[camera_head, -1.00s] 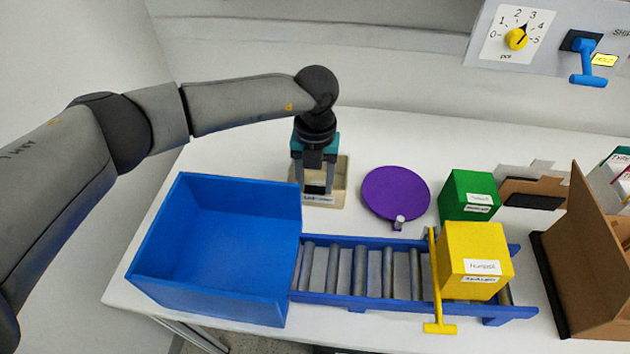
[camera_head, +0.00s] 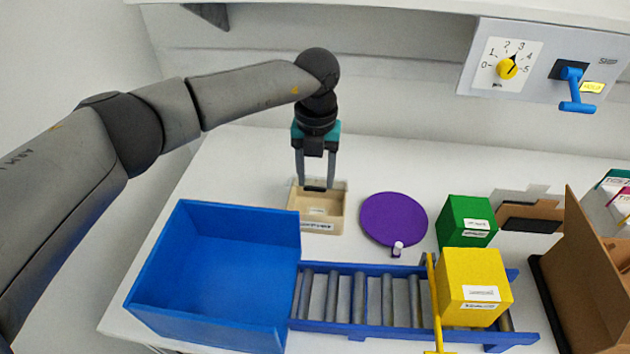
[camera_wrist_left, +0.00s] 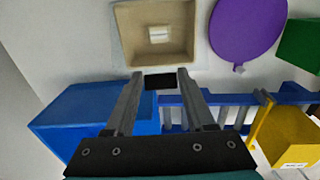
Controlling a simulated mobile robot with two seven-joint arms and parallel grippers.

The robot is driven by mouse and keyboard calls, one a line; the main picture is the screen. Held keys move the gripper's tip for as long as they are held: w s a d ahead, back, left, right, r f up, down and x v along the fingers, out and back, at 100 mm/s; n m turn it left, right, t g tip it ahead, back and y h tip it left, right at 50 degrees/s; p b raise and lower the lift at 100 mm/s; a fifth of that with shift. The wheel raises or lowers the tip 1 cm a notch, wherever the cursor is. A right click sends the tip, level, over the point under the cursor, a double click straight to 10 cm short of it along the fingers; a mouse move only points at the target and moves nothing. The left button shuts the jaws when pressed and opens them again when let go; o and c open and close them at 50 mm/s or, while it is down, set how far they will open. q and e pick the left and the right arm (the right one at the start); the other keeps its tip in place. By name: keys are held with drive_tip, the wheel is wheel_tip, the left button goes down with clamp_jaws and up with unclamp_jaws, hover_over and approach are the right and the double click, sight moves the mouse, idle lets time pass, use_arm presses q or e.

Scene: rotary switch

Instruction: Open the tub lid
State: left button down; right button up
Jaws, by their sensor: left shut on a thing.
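A beige square tub (camera_head: 296,204) stands on the white table right of the blue bin, with a label on its front. Its inside shows, with a small white piece on its floor; the tub is also in the left wrist view (camera_wrist_left: 128,35). My left gripper (camera_head: 316,186) points down above the tub. It is shut on a small black piece (camera_wrist_left: 160,81), which looks like a lid handle. A faint see-through edge near it may be a clear lid; I cannot tell clearly. My right gripper is not in view.
A blue bin (camera_head: 218,312) and roller track (camera_head: 345,283) are in front. A purple disc (camera_head: 393,218), green box (camera_head: 465,220) and yellow box (camera_head: 472,285) stand to the right. A panel with dial (camera_head: 507,69) and blue lever (camera_head: 573,92) hangs at the back right.

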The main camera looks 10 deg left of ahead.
sight(316, 186)
use_arm(q)
drive_tip(key=shift+w+r, duration=0.15)
drive_tip(key=shift+w, duration=0.2)
drive_tip(key=c, duration=0.6)
unclamp_jaws()
drive_tip(key=shift+o, duration=0.7)
drive_tip(key=shift+w, duration=0.15)
drive_tip(key=shift+o, duration=1.1)
drive_tip(key=shift+s+f, duration=0.2)
drive_tip(key=shift+r, duration=0.1)
wheel_tip(316, 186, up, 15)
drive_tip(key=shift+p, duration=0.45)
drive_tip(key=shift+r, duration=0.1)
